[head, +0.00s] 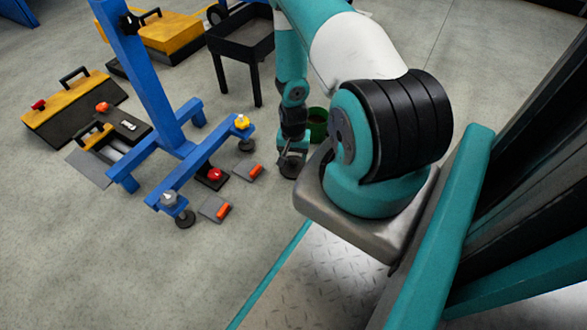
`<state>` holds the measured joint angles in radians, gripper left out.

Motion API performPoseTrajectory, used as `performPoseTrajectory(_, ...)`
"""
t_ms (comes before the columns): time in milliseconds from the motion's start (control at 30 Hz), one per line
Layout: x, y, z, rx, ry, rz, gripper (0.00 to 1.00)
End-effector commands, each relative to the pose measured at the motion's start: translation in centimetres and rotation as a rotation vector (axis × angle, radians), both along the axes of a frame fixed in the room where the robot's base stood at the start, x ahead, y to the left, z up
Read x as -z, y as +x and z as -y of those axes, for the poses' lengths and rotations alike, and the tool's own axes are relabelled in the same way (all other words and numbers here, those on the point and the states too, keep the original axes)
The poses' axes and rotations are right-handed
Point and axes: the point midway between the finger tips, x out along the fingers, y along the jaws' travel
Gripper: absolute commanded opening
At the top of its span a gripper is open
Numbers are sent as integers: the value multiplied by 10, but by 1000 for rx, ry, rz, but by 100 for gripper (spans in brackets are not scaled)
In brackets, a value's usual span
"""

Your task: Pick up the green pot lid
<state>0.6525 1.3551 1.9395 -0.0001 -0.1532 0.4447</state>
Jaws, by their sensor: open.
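A dark green round object (318,122) stands on the floor just right of my lower arm, partly hidden by the arm. It looks like a pot or its lid, and I cannot tell which. No separate green lid shows clearly elsewhere. My gripper (291,168) points down near the floor, below and left of the green object, apart from it in the picture. It is open and looks empty. Its fingers are small and dark here.
A blue wheeled stand (182,150) with yellow, grey and red knobs is left of my gripper. Scrapers with orange handles (222,210) lie near it. A black cart (245,45) stands behind. Yellow toolboxes (72,105) are at left. Floor in the lower left is clear.

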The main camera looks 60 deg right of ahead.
Motion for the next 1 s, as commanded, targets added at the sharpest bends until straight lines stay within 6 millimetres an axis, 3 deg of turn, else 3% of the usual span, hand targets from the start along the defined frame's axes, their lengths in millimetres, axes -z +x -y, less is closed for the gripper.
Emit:
performPoseTrajectory(33,15,0,-1,0,0,0,60)
performPoseTrajectory(200,34,0,-1,0,0,0,60)
performPoseTrajectory(467,33,0,-1,0,0,0,60)
performPoseTrajectory(700,33,0,-1,0,0,0,8)
performPoseTrajectory(1000,33,0,-1,0,0,0,8)
